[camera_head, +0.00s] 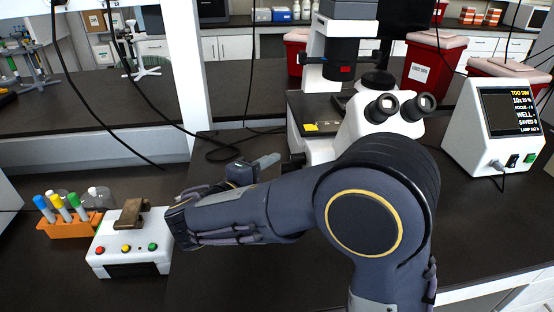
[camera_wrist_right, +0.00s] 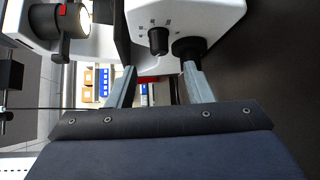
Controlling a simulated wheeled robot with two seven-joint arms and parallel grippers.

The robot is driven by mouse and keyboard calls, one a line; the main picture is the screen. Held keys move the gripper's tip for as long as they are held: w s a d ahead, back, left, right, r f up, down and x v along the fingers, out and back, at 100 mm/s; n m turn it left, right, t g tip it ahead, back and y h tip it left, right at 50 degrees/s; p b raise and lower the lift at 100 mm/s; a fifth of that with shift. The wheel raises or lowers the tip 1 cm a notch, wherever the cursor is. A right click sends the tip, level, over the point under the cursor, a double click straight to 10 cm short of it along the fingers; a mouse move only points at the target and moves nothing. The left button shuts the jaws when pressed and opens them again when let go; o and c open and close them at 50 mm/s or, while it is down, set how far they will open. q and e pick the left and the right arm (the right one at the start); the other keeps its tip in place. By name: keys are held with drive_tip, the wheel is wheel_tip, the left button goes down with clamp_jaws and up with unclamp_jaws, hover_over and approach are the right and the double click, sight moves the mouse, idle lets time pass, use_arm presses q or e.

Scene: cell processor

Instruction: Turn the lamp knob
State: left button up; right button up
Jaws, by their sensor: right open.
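The white microscope (camera_head: 345,135) stands at the centre back of the bench. In the right wrist view a small black knob (camera_wrist_right: 158,41) with printed tick marks is on its white side; it looks like the lamp knob. A larger black round knob (camera_wrist_right: 189,49) sits just right of it. My right gripper (camera_wrist_right: 160,68) is open, its fingers apart, with the small knob in line with the gap. The right fingertip overlaps the larger knob; I cannot tell whether they touch. In the head view my right gripper (camera_head: 262,165) is left of the microscope. My left gripper is not in view.
A monitor (camera_head: 508,112) at right reads "TOO DIM". A white box with coloured buttons (camera_head: 128,262) and an orange tube rack (camera_head: 68,225) stand at left. Red bins (camera_head: 434,62) stand behind. Black cables lie left of the microscope.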

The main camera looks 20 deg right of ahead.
sight(292, 158)
drive_tip(key=x, duration=0.7)
drive_tip(key=shift+s+d+p, duration=0.15)
drive_tip(key=shift+d+p, duration=0.15)
drive_tip(key=shift+p, duration=0.05)
drive_tip(key=c, duration=1)
drive_tip(key=shift+r+n+g+p, duration=0.3)
drive_tip(key=shift+p, duration=0.6)
drive_tip(key=n+g+y+p, duration=0.1)
drive_tip(key=g+p, duration=0.1)
drive_tip(key=p, duration=0.3)
drive_tip(key=n+g+y+p, duration=0.1)
drive_tip(key=n+y+p, duration=0.1)
drive_tip(key=p, duration=0.3)
drive_tip(key=shift+r+g, duration=0.35)
drive_tip(key=shift+g, duration=0.05)
drive_tip(key=shift+w+f+n+g+y+p, duration=0.2)
drive_tip(key=shift+n+g+y+p, duration=0.3)
drive_tip(key=shift+p, duration=0.65)
